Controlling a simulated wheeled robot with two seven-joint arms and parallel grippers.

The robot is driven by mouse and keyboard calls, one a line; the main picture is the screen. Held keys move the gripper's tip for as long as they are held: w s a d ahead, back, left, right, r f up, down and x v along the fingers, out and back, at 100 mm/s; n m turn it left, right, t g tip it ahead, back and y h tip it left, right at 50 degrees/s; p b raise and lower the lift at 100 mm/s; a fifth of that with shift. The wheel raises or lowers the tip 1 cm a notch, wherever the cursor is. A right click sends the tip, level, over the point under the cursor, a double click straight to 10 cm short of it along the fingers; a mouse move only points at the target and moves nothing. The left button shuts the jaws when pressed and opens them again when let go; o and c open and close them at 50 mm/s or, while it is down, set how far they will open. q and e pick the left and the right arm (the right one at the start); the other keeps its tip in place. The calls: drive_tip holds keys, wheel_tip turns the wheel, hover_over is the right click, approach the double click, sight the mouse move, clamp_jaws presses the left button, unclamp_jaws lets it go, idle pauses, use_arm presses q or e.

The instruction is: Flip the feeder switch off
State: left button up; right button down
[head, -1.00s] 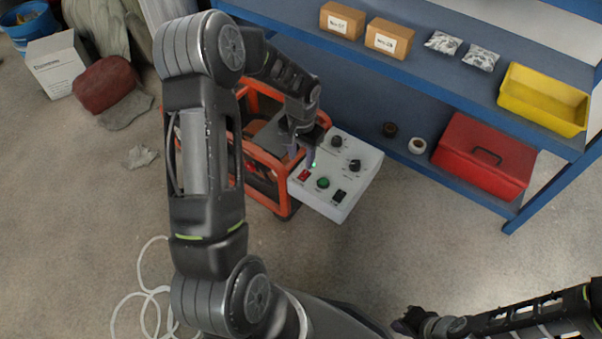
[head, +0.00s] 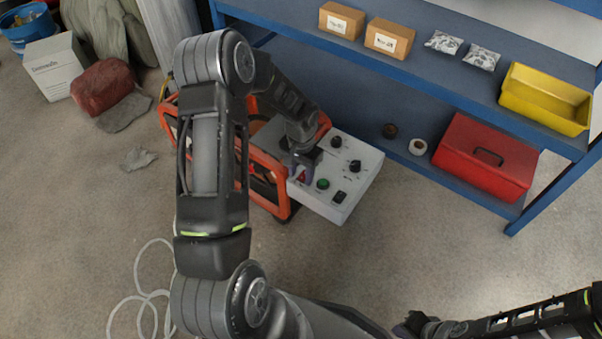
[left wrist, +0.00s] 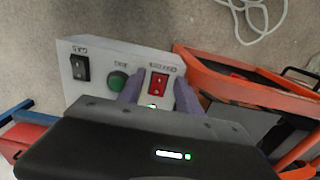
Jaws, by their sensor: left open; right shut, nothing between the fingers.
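The white control box (head: 350,190) carries a red rocker switch (head: 303,178), a green button (head: 323,184), a black rocker switch (head: 339,197) and dark knobs. In the left wrist view the red switch (left wrist: 158,84), green button (left wrist: 117,81) and black switch (left wrist: 80,67) have labels too blurred to read surely. My left gripper (head: 301,172) is open over the red switch, its purple fingers on either side of it; contact cannot be told. A small lit spot (left wrist: 153,106) shows near the red switch. My right gripper (head: 408,326) is shut and empty at the bottom, far from the box.
An orange-framed machine (head: 270,185) stands against the box's left side. A blue shelf (head: 450,90) behind holds cartons, a yellow bin (head: 545,98) and a red toolbox (head: 485,157). A white hose (head: 150,290) lies on the floor. Floor in front of the box is clear.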

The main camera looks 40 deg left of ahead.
use_arm(q)
clamp_jaws()
idle(0.3)
